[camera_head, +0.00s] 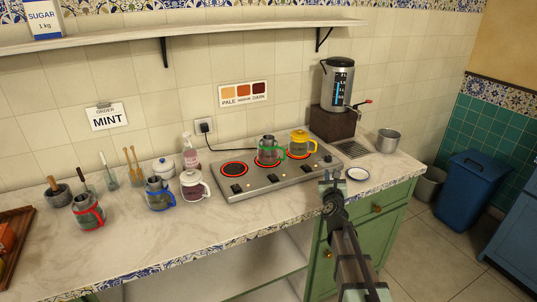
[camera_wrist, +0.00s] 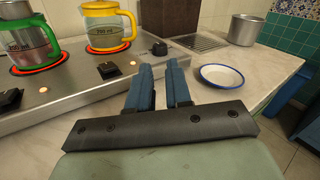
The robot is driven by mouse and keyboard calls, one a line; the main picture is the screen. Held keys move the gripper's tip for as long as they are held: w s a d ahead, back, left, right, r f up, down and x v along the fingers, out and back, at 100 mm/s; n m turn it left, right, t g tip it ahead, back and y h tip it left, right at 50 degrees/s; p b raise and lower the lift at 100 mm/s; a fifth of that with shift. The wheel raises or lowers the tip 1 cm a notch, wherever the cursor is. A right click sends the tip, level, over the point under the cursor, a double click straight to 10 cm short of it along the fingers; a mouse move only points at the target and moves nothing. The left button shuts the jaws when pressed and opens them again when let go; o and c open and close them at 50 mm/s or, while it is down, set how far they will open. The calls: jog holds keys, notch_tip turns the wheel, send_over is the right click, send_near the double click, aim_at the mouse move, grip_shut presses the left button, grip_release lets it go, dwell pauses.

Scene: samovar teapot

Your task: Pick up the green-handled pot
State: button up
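A yellow-handled pot (camera_head: 299,145) stands on the right burner, close beside the green-handled one. The left burner (camera_head: 234,169) is bare and glowing. A saucer (camera_head: 357,174) lies right of the hob. Blue-, red- and white-handled pots stand to the left. A dispenser (camera_head: 338,83) stands behind right.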

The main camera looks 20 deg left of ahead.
aim_at(285, 155)
jog(key=s+a+y, duration=0.1)
jog(key=s+a, duration=0.1)
jog(key=a, duration=0.3)
jog(key=s+a+y, duration=0.1)
jog(key=a, duration=0.4)
jog(key=s+a+g+y, duration=0.1)
jog(key=s+a, duration=0.1)
jog(key=a, duration=0.2)
jog(key=shift+s+a+r+y, duration=0.3)
jog(key=shift+a+r, duration=0.05)
jog(key=shift+a, duration=0.05)
jog(key=x, duration=0.8)
jog(key=shift+w+f, duration=0.1)
jog(key=shift+w, duration=0.1)
jog(key=shift+x, duration=2.7)
jog(key=shift+d+f, duration=0.1)
jog(key=shift+d, duration=0.05)
grip_shut()
